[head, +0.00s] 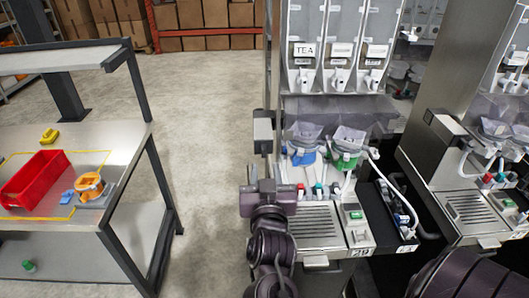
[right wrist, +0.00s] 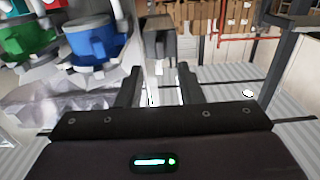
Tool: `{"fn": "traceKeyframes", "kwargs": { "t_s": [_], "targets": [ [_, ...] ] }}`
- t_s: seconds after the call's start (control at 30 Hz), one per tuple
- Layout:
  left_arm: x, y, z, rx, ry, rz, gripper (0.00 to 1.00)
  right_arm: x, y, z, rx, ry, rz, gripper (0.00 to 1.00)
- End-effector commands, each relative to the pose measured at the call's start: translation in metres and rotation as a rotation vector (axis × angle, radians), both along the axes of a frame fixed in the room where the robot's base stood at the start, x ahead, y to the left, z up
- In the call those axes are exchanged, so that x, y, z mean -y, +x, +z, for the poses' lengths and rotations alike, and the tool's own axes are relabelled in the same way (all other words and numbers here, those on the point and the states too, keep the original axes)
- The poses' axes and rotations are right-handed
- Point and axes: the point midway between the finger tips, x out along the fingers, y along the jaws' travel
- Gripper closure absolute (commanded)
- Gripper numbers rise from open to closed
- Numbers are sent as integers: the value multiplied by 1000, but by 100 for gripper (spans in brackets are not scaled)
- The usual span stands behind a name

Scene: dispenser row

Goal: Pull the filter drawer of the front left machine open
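The nearer left machine (head: 317,226) has clear hoppers above, one labelled TEA, blue and green funnel units below them, and a slotted drip grille. A grey box (head: 263,130) sticks out from its left side and also shows in the right wrist view (right wrist: 160,42). A pale handle-like tab (head: 316,261) sits on the front below the grille. I cannot tell which part is the filter drawer. My right gripper (head: 260,178) is at the machine's left edge, below the grey box; in the right wrist view its fingers (right wrist: 158,85) are apart with nothing between them. My left gripper is out of view.
A steel workbench (head: 120,140) on the left holds a red bin (head: 34,180) and an orange-and-grey device (head: 90,187). A second machine (head: 468,205) stands at right, with a black tray (head: 380,215) between. Open floor (head: 205,130) lies between bench and machine.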

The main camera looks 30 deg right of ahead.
Motion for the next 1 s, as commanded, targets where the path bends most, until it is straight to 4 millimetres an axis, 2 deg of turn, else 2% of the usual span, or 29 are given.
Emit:
{"fn": "traceKeyframes", "kwargs": {
  "t_s": [0.1, 0.3, 0.47, 0.7, 0.97, 1.0],
  "targets": [
    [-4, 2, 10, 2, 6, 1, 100, 11, 19, 4, 0, -6, 0, 66],
    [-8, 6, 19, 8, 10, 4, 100, 25, 42, 2, -1, -3, 0, 66],
    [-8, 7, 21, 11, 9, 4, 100, 30, 50, 0, -1, -1, 1, 66],
    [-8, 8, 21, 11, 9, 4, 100, 31, 51, -1, -1, 1, 1, 66],
    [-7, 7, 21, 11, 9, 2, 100, 31, 50, -1, -1, 1, 1, 99],
    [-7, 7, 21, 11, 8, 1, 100, 31, 50, -1, -1, 1, 1, 100]
  ]
}}
